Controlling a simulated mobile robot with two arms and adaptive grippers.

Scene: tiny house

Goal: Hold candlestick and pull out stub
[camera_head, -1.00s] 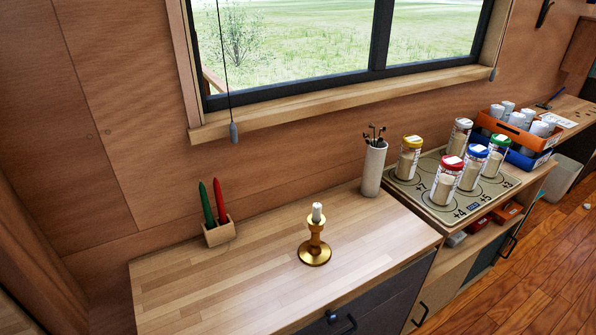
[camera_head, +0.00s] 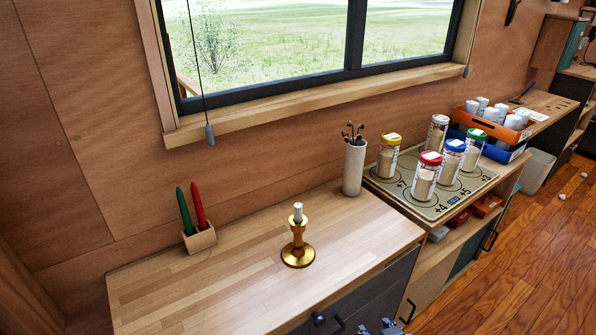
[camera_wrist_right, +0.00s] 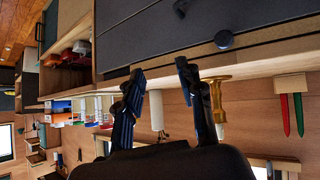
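A gold candlestick (camera_head: 297,254) stands upright on the wooden counter (camera_head: 170,285), with a short white candle stub (camera_head: 298,212) in its top. In the right wrist view, which is upside down, the candlestick (camera_wrist_right: 216,92) shows partly behind one finger, with the stub (camera_wrist_right: 220,131) at its end. My right gripper (camera_wrist_right: 160,82) is open and empty, apart from the candlestick. Its tips (camera_head: 376,328) just show at the bottom edge of the head view, in front of the counter. My left gripper is not in view.
A wooden holder (camera_head: 201,240) with a green and a red candle stands left of the candlestick. A white cylinder (camera_head: 354,170) holding thin sticks stands behind right. Jars sit on a mat (camera_head: 440,203) farther right. Drawer handles stick out of the counter front.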

